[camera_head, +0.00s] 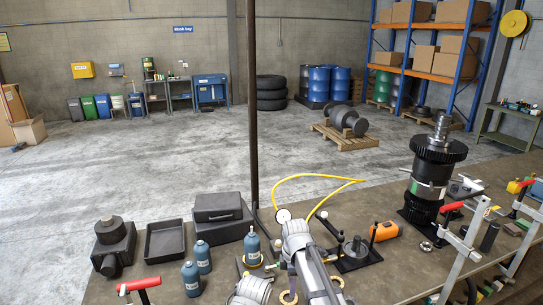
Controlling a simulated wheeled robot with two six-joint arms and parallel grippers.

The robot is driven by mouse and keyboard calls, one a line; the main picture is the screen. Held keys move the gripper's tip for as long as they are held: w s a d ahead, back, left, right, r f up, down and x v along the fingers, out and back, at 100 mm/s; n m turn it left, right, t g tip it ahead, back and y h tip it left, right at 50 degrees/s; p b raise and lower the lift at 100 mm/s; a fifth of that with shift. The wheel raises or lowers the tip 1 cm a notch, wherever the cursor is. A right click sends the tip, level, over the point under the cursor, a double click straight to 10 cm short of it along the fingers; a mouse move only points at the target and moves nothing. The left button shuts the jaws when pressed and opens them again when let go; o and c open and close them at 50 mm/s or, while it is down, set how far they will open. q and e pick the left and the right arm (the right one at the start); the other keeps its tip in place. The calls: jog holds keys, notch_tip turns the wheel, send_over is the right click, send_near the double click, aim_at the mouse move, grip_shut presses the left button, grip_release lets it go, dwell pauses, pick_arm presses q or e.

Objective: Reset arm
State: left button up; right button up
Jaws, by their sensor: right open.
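My right gripper (297,238) is over the middle of the workbench, at the end of my grey arm that comes up from the bottom edge. It is open, and I see nothing held in it. Its fingertips are small and hard to make out against the parts behind. The workbench (190,283) carries a tall dark gear stack (432,170) upright at the right. A round flanged part (355,250) on a dark plate stands just right of my right gripper.
Blue bottles (203,257), an empty dark tray (165,240), a grey case (218,207) and a dark housing (113,245) stand left. Red-handled clamps (470,235) stand at the right. A thin dark post (253,110) rises mid-view. An orange tool (384,231) lies behind.

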jog(key=s+d+m, duration=1)
jog(key=s+m, duration=0.5)
jog(key=m, duration=0.2)
jog(key=s+a+f+n+b, duration=0.1)
jog(key=s+a+f+b, duration=0.1)
jog(key=a+f+b, duration=0.3)
jog(key=s+a+f+n+h+b, duration=0.1)
jog(key=s+a+f+b, duration=0.2)
jog(key=a+f+b, duration=0.2)
notch_tip(320, 180, down, 2)
jog(key=shift+s+a+f+n+b, duration=0.1)
jog(key=shift+s+a+n+b, duration=0.25)
jog(key=shift+b, duration=0.75)
